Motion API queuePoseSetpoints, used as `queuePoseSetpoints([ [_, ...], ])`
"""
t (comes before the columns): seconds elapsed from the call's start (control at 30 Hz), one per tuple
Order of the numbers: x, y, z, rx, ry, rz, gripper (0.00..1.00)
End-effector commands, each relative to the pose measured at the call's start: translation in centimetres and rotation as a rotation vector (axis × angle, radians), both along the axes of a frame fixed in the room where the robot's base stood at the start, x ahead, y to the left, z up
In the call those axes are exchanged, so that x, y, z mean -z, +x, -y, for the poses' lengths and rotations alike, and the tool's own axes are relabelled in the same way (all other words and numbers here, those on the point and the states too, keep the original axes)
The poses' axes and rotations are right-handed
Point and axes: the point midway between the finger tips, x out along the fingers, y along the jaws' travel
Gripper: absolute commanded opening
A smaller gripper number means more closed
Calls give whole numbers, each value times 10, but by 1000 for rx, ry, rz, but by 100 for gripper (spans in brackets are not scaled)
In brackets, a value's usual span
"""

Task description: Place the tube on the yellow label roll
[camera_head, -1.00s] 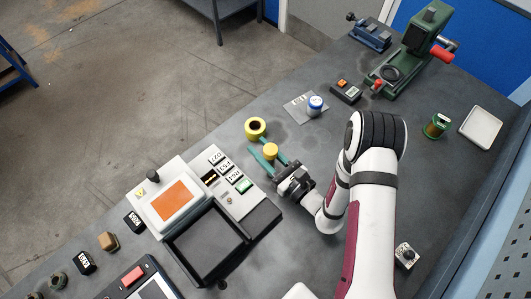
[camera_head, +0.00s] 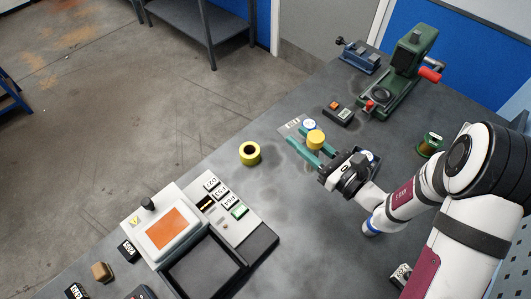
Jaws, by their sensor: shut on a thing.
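The tube shows as a round yellow top (camera_head: 316,138) between the teal fingers of my gripper (camera_head: 314,147); its lower part is hidden. My gripper is shut on it. The yellow label roll (camera_head: 249,153), a short yellow ring with a dark hole, lies on the bench to the left of my gripper. The tube and the roll are clearly apart, with bare bench between them.
A panel with an orange screen (camera_head: 167,231) stands at front left. A green press (camera_head: 405,75) is at the back right. The bench's left edge runs close to the roll.

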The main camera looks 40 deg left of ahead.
Motion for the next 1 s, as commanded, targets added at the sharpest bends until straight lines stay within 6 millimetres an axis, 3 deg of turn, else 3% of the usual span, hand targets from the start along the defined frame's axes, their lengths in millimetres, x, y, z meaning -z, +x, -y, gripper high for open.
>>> queuePoseSetpoints([
  [0.1,-15,18,-40,28,5,6,0],
  [0.3,-32,30,-84,70,30,-16,0],
  [0.6,20,-13,-160,70,29,-20,0],
  [0.7,30,-21,-175,73,29,-18,0],
  [1.0,74,-23,-180,76,30,-18,0],
])
